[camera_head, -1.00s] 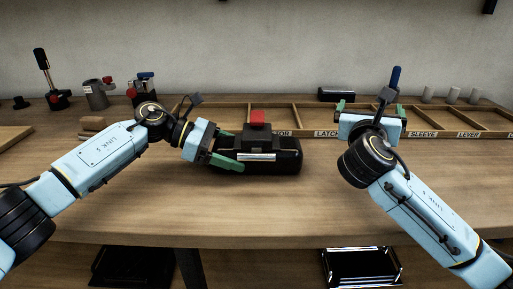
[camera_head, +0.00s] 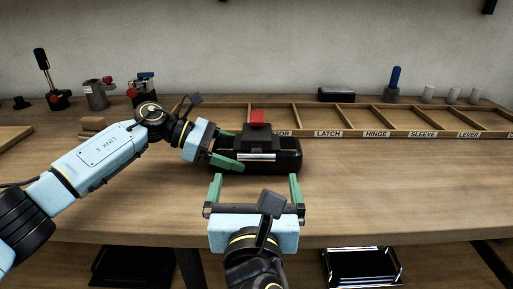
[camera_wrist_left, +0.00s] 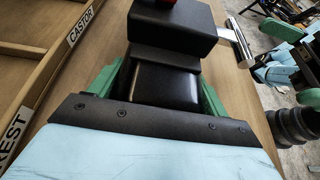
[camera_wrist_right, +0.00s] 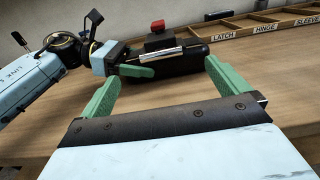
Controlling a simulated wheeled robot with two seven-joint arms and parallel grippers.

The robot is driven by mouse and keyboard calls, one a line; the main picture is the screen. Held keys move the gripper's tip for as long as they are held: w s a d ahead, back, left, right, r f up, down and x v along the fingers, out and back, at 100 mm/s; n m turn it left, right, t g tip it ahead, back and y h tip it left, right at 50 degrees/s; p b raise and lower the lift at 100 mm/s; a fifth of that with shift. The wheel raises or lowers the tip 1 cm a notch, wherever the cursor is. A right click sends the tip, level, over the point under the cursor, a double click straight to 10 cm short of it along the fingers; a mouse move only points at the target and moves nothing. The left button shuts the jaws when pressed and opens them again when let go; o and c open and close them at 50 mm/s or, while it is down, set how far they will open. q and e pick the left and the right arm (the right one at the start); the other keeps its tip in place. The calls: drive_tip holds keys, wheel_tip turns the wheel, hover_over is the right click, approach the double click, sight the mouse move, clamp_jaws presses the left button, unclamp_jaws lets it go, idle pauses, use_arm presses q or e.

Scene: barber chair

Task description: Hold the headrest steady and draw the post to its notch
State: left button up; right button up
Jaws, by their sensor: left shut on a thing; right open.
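The black headrest (camera_head: 287,165) lies on the bench, with a black block (camera_head: 262,138) and a red piece (camera_head: 257,117) on top. A bright silver bar, which looks like the post (camera_head: 257,157), runs along its near side. The bar also shows in the left wrist view (camera_wrist_left: 239,42) and the right wrist view (camera_wrist_right: 158,54). My left gripper (camera_head: 238,149) is shut on the headrest's left end, one green finger on each side. My right gripper (camera_head: 255,179) is open and empty just in front of the headrest, its fingers pointing at it. The notch cannot be made out.
A labelled wooden compartment tray (camera_head: 345,133) stretches behind the headrest. A blue-handled part (camera_head: 395,84) and several grey cylinders stand at the back right. Red-handled fixtures (camera_head: 141,88) stand at the back left. The bench to the right is clear.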

sight(256, 158)
use_arm(q)
drive_tip(key=shift+r, duration=0.1)
use_arm(e)
drive_tip(key=w, duration=1.1)
drive_tip(key=shift+w+d+f, duration=0.1)
drive_tip(key=shift+w, duration=0.3)
drive_tip(key=c, duration=1.4)
drive_tip(key=shift+o, duration=0.2)
drive_tip(key=s, duration=0.6)
use_arm(q)
drive_tip(key=shift+w+a, duration=0.1)
use_arm(e)
drive_tip(key=shift+s, duration=0.3)
drive_tip(key=o, duration=1.4)
drive_tip(key=shift+c, duration=0.2)
